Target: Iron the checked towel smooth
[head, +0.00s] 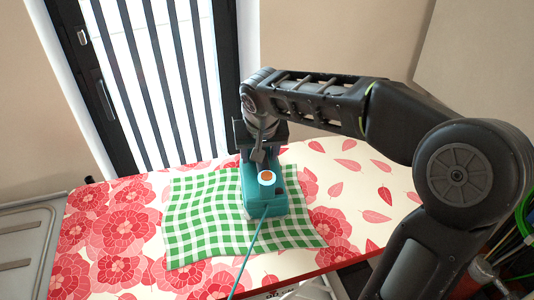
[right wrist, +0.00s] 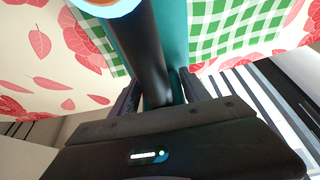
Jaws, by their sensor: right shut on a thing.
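The green-and-white checked towel (head: 205,222) lies on the ironing board's floral cover, with slightly wavy edges; it also shows in the right wrist view (right wrist: 232,22). A teal iron (head: 265,198) stands on the towel's right half, and its underside is hidden. My right gripper (head: 257,150) is at the iron's far end. In the right wrist view, the fingers of my right gripper (right wrist: 160,92) are shut on the iron's dark handle (right wrist: 145,50). My left gripper is not in view.
The ironing board (head: 375,205) has a red-flowered cover, bare to the left and right of the towel. A teal cord (head: 246,255) runs from the iron to the near edge. A striped window door (head: 150,80) stands behind. A grey surface (head: 25,245) is at left.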

